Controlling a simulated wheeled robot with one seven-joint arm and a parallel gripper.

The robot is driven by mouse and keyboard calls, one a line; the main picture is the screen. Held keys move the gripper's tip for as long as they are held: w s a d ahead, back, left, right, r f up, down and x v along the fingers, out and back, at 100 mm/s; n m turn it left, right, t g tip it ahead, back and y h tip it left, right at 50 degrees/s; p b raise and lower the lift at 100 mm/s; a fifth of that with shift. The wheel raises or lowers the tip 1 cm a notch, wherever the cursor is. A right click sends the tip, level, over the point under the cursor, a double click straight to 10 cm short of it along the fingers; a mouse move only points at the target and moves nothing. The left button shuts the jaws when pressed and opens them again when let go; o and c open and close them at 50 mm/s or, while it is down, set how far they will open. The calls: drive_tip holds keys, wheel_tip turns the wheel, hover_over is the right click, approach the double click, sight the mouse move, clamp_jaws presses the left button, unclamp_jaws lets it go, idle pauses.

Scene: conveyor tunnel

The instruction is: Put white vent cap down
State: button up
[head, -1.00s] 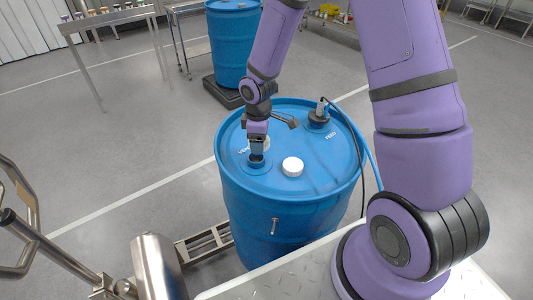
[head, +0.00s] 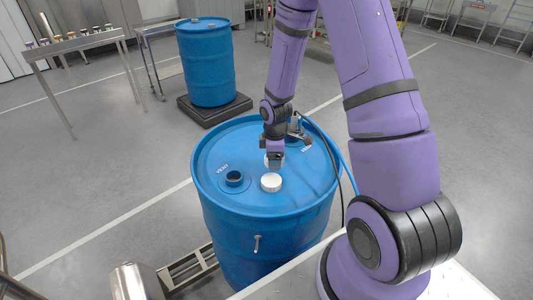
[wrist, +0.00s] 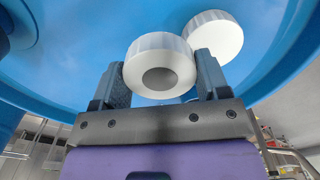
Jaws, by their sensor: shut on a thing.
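My gripper (head: 276,161) is shut on the white vent cap (wrist: 160,70), a round ribbed cap gripped by its sides between both fingers in the wrist view. In the head view the gripper is over the blue drum's top (head: 213,158), to the right of the open vent port (head: 234,178); it mostly hides the held cap. I cannot tell whether the held cap touches the drum. A second white cap (head: 271,183) lies on the drum top just in front of the gripper. It also shows in the wrist view (wrist: 217,40), right of the held cap.
A feed fitting (head: 296,132) with a hose and cable stands at the drum's back right. Another blue drum (head: 206,65) stands on a black platform behind. A steel table (head: 75,43) is at the back left.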

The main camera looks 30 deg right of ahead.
drive_tip(key=w, duration=0.2)
drive_tip(key=w+d, duration=0.1)
drive_tip(key=w, duration=0.4)
drive_tip(key=shift+w+d+f, duration=0.25)
drive_tip(key=shift+f, duration=0.15)
drive_tip(key=shift+s+f, duration=0.1)
drive_tip(key=shift+f, duration=1.6)
drive_tip(key=shift+f, duration=0.1)
drive_tip(key=o, duration=1.1)
